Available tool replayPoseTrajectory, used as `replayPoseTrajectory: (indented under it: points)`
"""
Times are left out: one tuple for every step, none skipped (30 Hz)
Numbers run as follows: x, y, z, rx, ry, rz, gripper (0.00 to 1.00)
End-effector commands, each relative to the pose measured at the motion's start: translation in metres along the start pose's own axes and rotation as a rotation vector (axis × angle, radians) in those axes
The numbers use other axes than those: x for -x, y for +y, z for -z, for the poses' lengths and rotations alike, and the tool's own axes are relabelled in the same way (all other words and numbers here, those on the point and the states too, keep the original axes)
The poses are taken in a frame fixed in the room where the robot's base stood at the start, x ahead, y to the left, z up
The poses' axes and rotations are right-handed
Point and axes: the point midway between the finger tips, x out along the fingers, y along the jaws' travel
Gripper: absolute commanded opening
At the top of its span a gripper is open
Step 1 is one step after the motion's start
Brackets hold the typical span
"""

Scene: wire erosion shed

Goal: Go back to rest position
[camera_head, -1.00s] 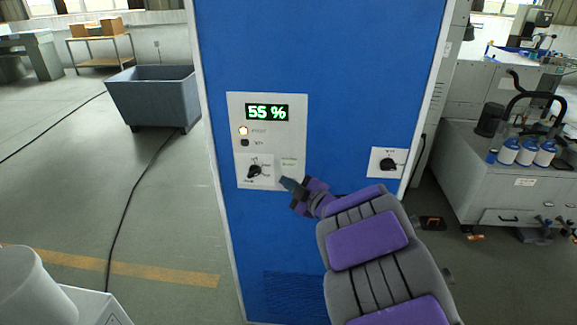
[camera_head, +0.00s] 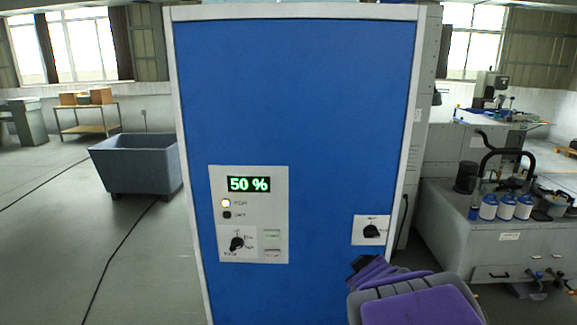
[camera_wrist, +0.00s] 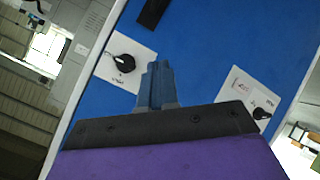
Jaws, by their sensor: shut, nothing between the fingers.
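My purple and grey arm reaches up from the bottom right in the head view. My gripper shows in the wrist view (camera_wrist: 155,85), with its grey-blue fingers together and nothing between them. It is in front of the blue cabinet (camera_head: 295,100), apart from the knobs as far as I can tell. The control panel (camera_head: 270,190) has a green display (camera_head: 248,184) reading 50 %, a lit yellow lamp (camera_head: 226,203) and a black knob (camera_head: 237,244). A second black knob (camera_head: 371,231) sits on a small plate to the right, just above my arm.
A grey bin (camera_head: 135,165) stands at the left, with a cable on the floor near it. A bench with blue and white bottles (camera_head: 506,207) stands close at the right. Boxes sit on a table (camera_head: 88,120) behind. The floor at left is open.

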Motion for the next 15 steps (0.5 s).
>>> replayPoseTrajectory:
  points:
    - [0.014,0.002,-0.017,-0.046,-0.069,0.000,0.00]
    - [0.023,0.002,-0.028,-0.077,-0.113,0.004,0.00]
    - [0.035,0.000,-0.043,-0.116,-0.174,0.011,0.00]
    - [0.044,-0.003,-0.056,-0.145,-0.222,0.019,0.00]
    - [0.054,-0.006,-0.067,-0.172,-0.267,0.029,0.00]
    - [0.068,-0.012,-0.081,-0.210,-0.326,0.044,0.00]
    - [0.079,-0.017,-0.091,-0.238,-0.371,0.058,0.00]
    - [0.090,-0.023,-0.101,-0.266,-0.415,0.073,0.00]
    - [0.105,-0.031,-0.114,-0.300,-0.474,0.096,0.00]
    - [0.117,-0.038,-0.122,-0.325,-0.517,0.114,0.00]
    - [0.130,-0.046,-0.131,-0.348,-0.561,0.135,0.00]
    - [0.147,-0.058,-0.142,-0.378,-0.617,0.166,0.00]
    - [0.160,-0.067,-0.149,-0.398,-0.659,0.191,0.00]
    - [0.174,-0.076,-0.157,-0.417,-0.704,0.217,0.00]
    - [0.193,-0.089,-0.166,-0.440,-0.759,0.252,0.00]
